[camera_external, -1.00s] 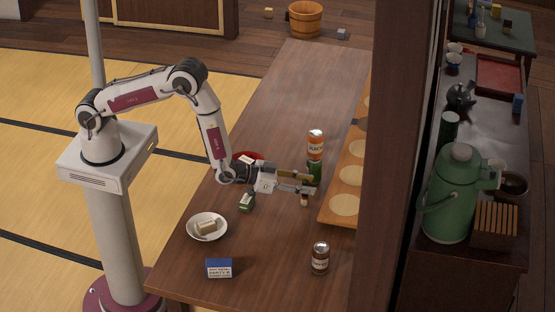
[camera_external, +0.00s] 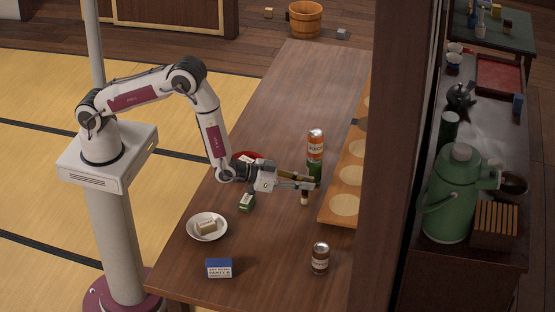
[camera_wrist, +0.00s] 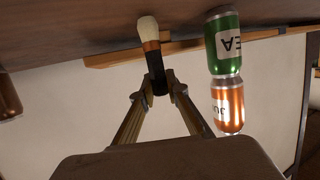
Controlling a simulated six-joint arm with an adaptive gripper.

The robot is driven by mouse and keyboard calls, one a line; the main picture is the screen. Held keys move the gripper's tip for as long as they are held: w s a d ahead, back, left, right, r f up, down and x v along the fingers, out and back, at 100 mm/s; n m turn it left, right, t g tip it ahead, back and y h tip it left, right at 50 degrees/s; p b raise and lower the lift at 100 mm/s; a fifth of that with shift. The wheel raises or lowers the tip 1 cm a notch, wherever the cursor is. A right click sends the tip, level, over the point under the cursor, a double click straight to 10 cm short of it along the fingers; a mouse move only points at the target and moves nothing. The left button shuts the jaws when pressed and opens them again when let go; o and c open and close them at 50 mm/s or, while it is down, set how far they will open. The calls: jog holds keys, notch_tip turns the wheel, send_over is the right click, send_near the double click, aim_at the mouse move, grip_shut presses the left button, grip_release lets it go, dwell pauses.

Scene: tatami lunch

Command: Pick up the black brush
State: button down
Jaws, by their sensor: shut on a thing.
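The black brush (camera_wrist: 157,72) shows in the wrist view with a pale bristle head, a brown band and a black handle. That view is upside down, with the table at the top. The brush stands upright, bristles down, at or close to the table; I cannot tell whether it touches. My gripper (camera_wrist: 158,92) is shut on the black handle, one finger on each side. In the external view my gripper (camera_external: 312,183) reaches across the table from the left. The pale lower end of the brush (camera_external: 304,199) shows below the fingers, which hide the handle.
An orange juice can (camera_external: 316,143) stands on a green can (camera_external: 315,170), close behind my fingers. A wooden board (camera_external: 334,212) with round hollows lies to the right. A plate (camera_external: 193,230) with a block, a blue box (camera_external: 219,268) and a brown can (camera_external: 320,259) stand nearer.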

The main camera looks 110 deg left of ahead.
jog(key=shift+r, duration=4.7)
